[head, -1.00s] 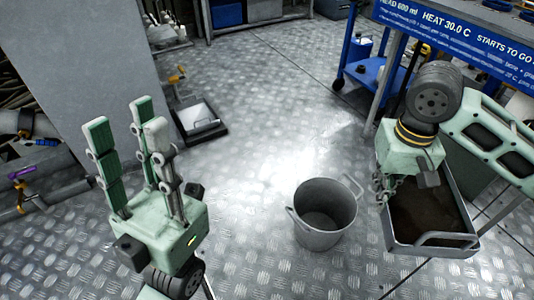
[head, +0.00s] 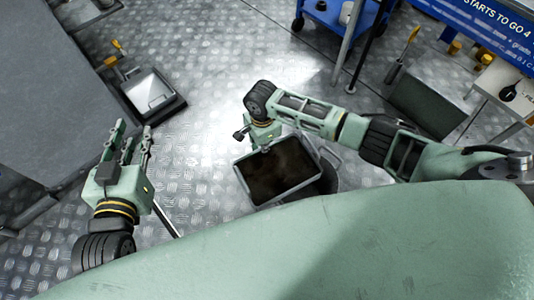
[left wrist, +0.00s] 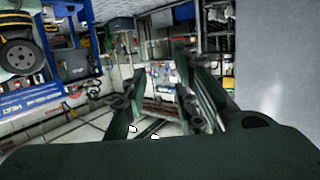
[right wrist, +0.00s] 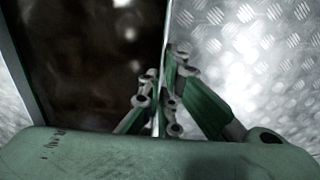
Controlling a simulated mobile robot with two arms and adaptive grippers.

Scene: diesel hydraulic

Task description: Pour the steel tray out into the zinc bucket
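The steel tray (head: 290,197) hangs in the middle of the head view, with dark brown contents inside. It looks close to level. My right gripper (head: 266,146) is shut on the tray's far rim; in the right wrist view its fingers (right wrist: 165,100) close over the tray's edge (right wrist: 22,70). The zinc bucket (head: 328,180) shows only in part, dark, beyond the tray's right side; the tray hides the rest. I cannot tell how far the tray overlaps it. My left gripper (head: 131,145) is open and empty, left of the tray, fingers pointing away.
A shallow pan (head: 152,93) lies on the floor at the upper left, near a grey panel (head: 40,100). A blue cart (head: 340,15) stands at the back, and a bench with a blue sign (head: 475,25) at the right. The plate floor between is clear.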

